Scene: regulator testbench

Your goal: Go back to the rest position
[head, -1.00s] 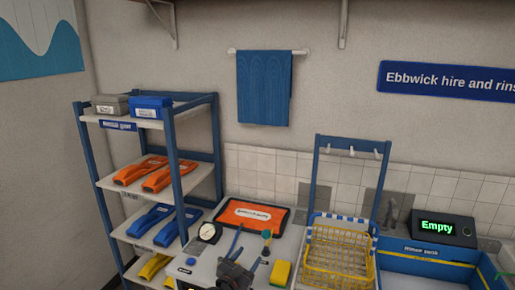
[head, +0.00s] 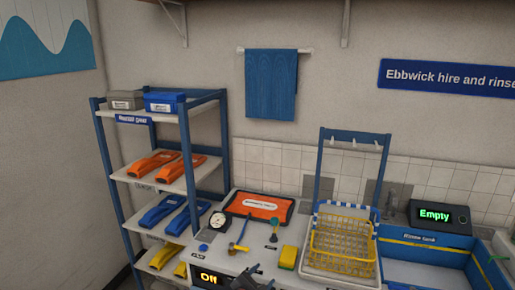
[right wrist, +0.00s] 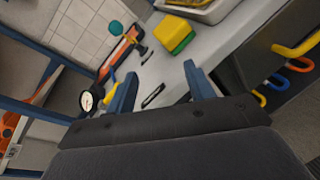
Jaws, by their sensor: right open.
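My right gripper (head: 256,279) shows at the bottom edge of the head view, dark and partly cut off, over the front of the bench. In the right wrist view its two blue fingers (right wrist: 161,90) stand wide apart with nothing between them. Beyond them lies the pale worktop (right wrist: 217,57) with a yellow and green sponge (right wrist: 174,35) and a round gauge (right wrist: 91,97). My left gripper is in neither view.
On the bench stand the gauge (head: 217,220), a yellow-handled tool (head: 239,248), an orange tray (head: 259,207), the sponge (head: 288,257) and a yellow wire basket (head: 341,244). A blue shelf rack (head: 187,160) stands left, a rinse tank (head: 424,265) right.

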